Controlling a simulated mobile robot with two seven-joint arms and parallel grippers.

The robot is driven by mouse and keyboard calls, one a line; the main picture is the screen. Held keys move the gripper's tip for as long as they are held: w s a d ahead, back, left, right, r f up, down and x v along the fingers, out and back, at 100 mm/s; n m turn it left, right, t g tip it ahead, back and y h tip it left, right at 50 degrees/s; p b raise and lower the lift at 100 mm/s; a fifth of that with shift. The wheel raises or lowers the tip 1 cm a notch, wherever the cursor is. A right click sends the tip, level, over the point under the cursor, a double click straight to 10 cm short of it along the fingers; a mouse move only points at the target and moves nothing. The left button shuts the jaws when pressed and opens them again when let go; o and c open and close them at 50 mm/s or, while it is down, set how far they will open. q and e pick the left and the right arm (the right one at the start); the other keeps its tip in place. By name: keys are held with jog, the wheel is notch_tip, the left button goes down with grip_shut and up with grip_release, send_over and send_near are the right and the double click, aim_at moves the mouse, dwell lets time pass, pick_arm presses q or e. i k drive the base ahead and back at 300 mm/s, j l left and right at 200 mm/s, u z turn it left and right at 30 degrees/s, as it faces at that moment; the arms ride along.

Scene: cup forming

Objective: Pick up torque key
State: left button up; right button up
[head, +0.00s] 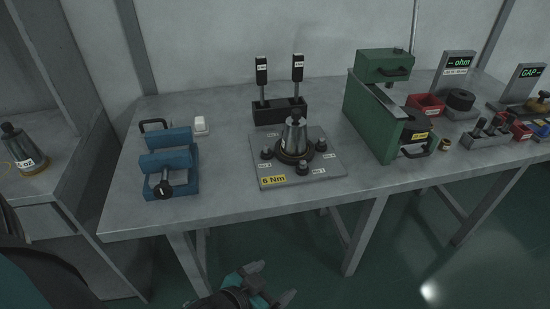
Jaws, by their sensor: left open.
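Two upright tools with black labelled heads and grey shafts, which look like torque keys, stand in a black holder (267,113) at the back of the bench. The left one (262,72) and the right one (298,68) stand side by side; their labels are too small to read. My left gripper (274,281) is open and empty at the bottom of the picture, in front of the bench's front edge and well apart from the tools. My right gripper is not in view.
A grey plate (324,176) marked "6 Nm" bears a metal cone with several bolts around it, in front of the holder. A blue clamp fixture (170,160) stands left, a green press (370,120) right. The grey bench (225,200) is bare along its front left.

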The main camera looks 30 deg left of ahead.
aim_at(260, 63)
jog(key=k+u, duration=0.1)
jog(key=u, duration=0.85)
